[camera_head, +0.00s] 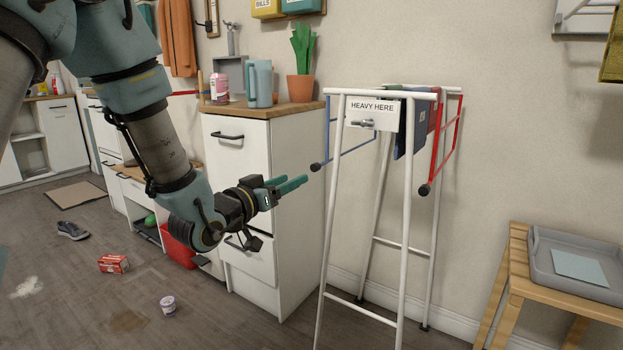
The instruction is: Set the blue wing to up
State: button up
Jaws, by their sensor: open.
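The blue wing (350,152) is a thin blue frame on the left side of a white drying rack (325,225). It hangs down from the top of the rack, with a dark round knob (315,167) at its lower near corner. My gripper (292,183) has green fingers and is open and empty. It points right, just left of and slightly below the knob in the picture. I see a gap between the fingertips and the knob, but depth is hard to judge.
A red wing (447,150) with a dark knob hangs on the rack's right. Cloths (410,125) hang between, behind a "HEAVY HERE" sign (372,112). A white cabinet (240,165) stands behind my gripper. A wooden bench (515,270) with a grey tray (545,262) is at right.

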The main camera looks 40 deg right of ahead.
aim_at(311, 170)
jog(key=x, duration=0.9)
jog(key=shift+w+d, duration=0.1)
jog(key=shift+d, duration=0.1)
grip_shut()
dwell(1.1)
